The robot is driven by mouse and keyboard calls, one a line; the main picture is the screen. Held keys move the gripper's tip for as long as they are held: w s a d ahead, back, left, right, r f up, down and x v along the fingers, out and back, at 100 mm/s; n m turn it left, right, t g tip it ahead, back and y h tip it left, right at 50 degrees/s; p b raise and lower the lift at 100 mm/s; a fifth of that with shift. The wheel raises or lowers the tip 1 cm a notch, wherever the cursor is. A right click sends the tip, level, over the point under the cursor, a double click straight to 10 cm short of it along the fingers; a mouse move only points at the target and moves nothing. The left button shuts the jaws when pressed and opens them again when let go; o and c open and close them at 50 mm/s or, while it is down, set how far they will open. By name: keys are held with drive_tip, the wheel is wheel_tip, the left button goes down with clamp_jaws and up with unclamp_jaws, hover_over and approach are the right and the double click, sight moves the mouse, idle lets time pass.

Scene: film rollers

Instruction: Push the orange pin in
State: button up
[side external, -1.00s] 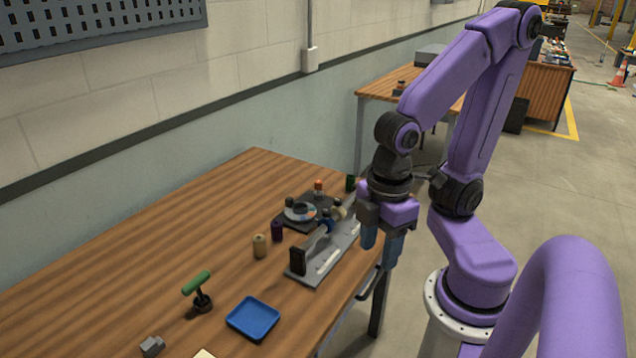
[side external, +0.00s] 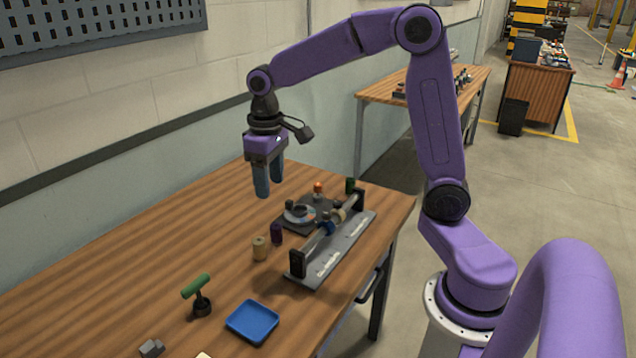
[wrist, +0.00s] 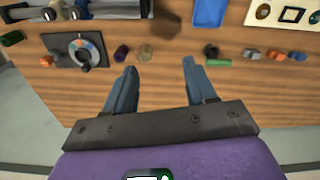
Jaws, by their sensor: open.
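The orange pin (side external: 318,187) stands upright at the far side of a dark plate (side external: 290,222) that bears a round dial (side external: 300,211). In the wrist view the orange pin (wrist: 46,60) is at the plate's left edge, far left of my fingers. How deep the pin sits cannot be told. My gripper (side external: 268,190) points down, open and empty, above the back of the table and to the left of the plate in the side view. In the wrist view the two blue fingers of my gripper (wrist: 159,70) are spread apart, with bare wood between them.
A grey roller stand (side external: 335,250) lies beside the plate. A purple roller (side external: 277,233) and a tan roller (side external: 260,248) stand nearby. A green-handled tool (side external: 197,287) and a blue tray (side external: 252,320) are nearer the camera. The wood at the back left is clear.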

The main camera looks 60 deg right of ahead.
drive_tip(key=w+d+m, duration=0.4)
drive_tip(key=w+d, duration=0.4)
drive_tip(key=d, duration=0.2)
drive_tip(key=m, duration=0.7)
hover_over(318, 184)
wheel_tip(318, 184, down, 5)
wheel_tip(318, 184, down, 17)
drive_tip(key=shift+r, duration=0.1)
